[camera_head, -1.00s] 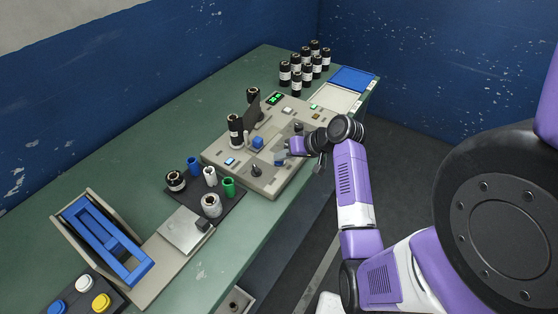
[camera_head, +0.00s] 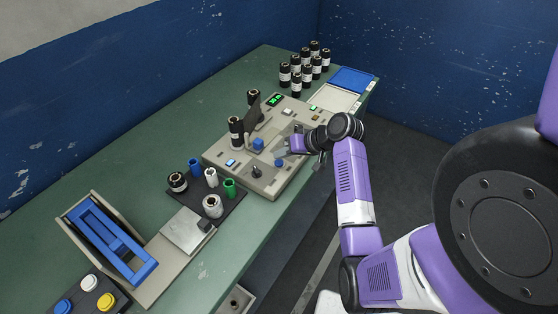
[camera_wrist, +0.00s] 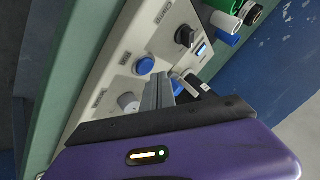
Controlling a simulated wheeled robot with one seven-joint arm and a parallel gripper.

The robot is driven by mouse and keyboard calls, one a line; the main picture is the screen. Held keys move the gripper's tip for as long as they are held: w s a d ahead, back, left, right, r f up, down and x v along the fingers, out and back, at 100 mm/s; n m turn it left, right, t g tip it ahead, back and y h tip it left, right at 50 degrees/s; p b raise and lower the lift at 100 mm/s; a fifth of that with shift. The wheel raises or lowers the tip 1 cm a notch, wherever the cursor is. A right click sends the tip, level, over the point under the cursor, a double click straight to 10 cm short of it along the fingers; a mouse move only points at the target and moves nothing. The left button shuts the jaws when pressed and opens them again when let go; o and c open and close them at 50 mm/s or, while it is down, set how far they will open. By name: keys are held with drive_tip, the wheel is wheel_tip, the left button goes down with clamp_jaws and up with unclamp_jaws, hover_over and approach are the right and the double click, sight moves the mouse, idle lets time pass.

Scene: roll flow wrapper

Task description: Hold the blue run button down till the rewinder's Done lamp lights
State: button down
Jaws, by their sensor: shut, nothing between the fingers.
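The rewinder (camera_head: 268,186) is a beige machine with a sloped panel on the green bench. Its round blue button (camera_head: 279,162) sits near the front edge and also shows in the wrist view (camera_wrist: 144,66). My gripper (camera_head: 281,152) is shut and empty, its fingertips just behind the button in the head view. In the wrist view the fingertips (camera_wrist: 160,80) lie right of the button and appear apart from it. A green display (camera_head: 274,99) is lit at the panel's back. I cannot tell which small lamp is Done, or whether it is lit.
A dark tray (camera_head: 232,202) with coloured cores lies to the left. Black rolls (camera_head: 296,72) stand at the back.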

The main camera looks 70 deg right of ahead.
sight(282, 163)
wheel_tip(282, 163, up, 5)
drive_tip(key=p, duration=0.5)
idle(0.7)
